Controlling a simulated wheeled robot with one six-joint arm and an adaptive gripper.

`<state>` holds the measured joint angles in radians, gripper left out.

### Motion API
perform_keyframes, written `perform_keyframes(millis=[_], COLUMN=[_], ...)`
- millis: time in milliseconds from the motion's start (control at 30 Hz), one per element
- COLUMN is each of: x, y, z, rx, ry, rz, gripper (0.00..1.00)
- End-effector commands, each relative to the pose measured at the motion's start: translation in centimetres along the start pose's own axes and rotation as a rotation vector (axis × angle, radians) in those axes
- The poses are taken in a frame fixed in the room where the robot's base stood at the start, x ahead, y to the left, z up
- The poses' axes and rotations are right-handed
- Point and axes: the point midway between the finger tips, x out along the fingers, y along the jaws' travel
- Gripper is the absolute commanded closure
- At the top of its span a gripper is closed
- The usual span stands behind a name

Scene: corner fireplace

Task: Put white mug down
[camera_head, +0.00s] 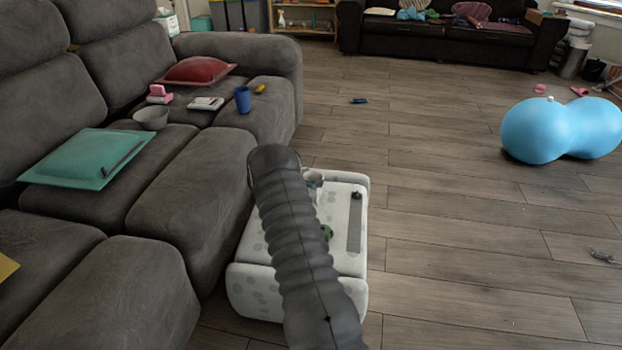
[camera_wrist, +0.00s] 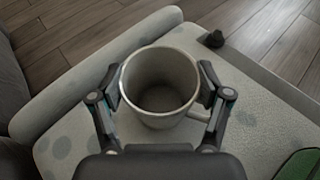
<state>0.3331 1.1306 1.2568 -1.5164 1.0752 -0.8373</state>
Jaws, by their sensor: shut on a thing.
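The white mug (camera_wrist: 158,112) is upright in the middle of the wrist view, its open top facing the camera and its handle at the lower right. My gripper (camera_wrist: 160,84) is shut on it, one finger on each side of the wall. The mug is over the white spotted ottoman (camera_wrist: 75,118); I cannot tell whether its base touches the surface. In the head view my arm hides most of the gripper and mug over the ottoman (camera_head: 258,285).
A green thing (camera_wrist: 300,165) lies on the ottoman at the lower right, with a small black object (camera_wrist: 212,39) near the far edge. A grey sofa (camera_head: 190,200) stands close on the left. A blue peanut ball (camera_head: 560,130) lies right; the floor between is mostly clear.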

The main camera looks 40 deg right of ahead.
Motion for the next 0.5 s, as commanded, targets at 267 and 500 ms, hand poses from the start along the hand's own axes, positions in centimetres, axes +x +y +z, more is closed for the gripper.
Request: perform_keyframes(millis=[267,500], x=[0.06,0.09], y=[0.04,0.01], z=[-0.03,-0.16], rx=[0.002,0.001], ry=[-0.001,0.000], rz=[0.001,0.000], gripper=[0.93,0.00])
